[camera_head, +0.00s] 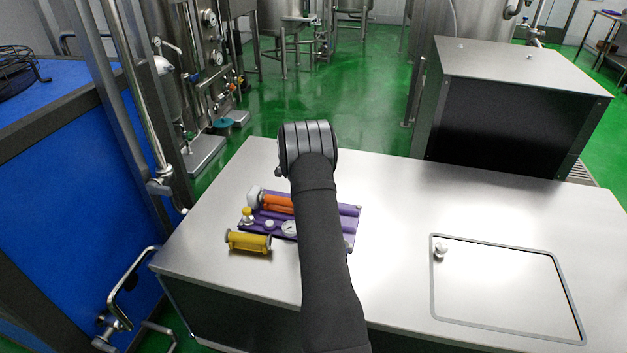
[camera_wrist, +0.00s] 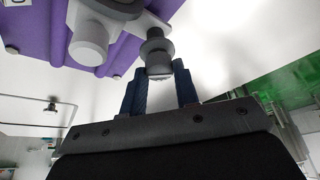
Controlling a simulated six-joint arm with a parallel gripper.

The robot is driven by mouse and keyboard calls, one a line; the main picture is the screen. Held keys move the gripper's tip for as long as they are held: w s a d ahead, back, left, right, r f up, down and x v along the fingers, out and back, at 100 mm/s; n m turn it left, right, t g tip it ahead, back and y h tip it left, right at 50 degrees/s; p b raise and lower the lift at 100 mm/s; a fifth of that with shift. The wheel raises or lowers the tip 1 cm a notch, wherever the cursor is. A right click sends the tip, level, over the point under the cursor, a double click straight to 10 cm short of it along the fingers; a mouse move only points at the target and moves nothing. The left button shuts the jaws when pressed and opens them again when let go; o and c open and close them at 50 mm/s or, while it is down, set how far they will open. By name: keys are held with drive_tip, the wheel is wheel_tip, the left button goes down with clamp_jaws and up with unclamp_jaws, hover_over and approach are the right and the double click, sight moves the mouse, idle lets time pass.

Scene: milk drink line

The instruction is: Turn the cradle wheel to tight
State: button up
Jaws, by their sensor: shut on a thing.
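The purple cradle (camera_head: 347,211) lies on the steel table, partly hidden behind my arm. It carries an orange cylinder (camera_head: 278,204), a white end piece (camera_head: 254,196) and a round gauge (camera_head: 289,228). In the wrist view the purple cradle (camera_wrist: 35,25) fills the upper left, with a light grey round part (camera_wrist: 88,42) on it. A dark grey stepped knob (camera_wrist: 157,52), seemingly the cradle wheel, sits beside a pale bracket at the cradle's edge. My gripper (camera_wrist: 161,78) has its two blue fingers shut on this knob. The head view hides the fingers behind my arm.
A yellow spool-shaped part (camera_head: 248,241) lies in front of the cradle. A hatch panel (camera_head: 500,285) with a small knob (camera_head: 440,250) is at the right of the table. A large steel box (camera_head: 520,72) stands behind. The table's middle right is clear.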

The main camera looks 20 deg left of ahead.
drive_tip(key=m+g+h, duration=0.1)
drive_tip(key=m, duration=0.2)
drive_tip(key=shift+w+a+m, duration=0.1)
drive_tip(key=shift+a+m, duration=0.05)
drive_tip(key=shift+m, duration=0.15)
drive_tip(key=shift+m+g, duration=0.7)
drive_tip(key=shift+m, duration=1.1)
drive_tip(key=o, duration=1)
drive_tip(key=v, duration=1.7)
drive_tip(key=shift+w+a, duration=0.1)
drive_tip(key=shift+a, duration=0.35)
drive_tip(key=shift+h, duration=0.3)
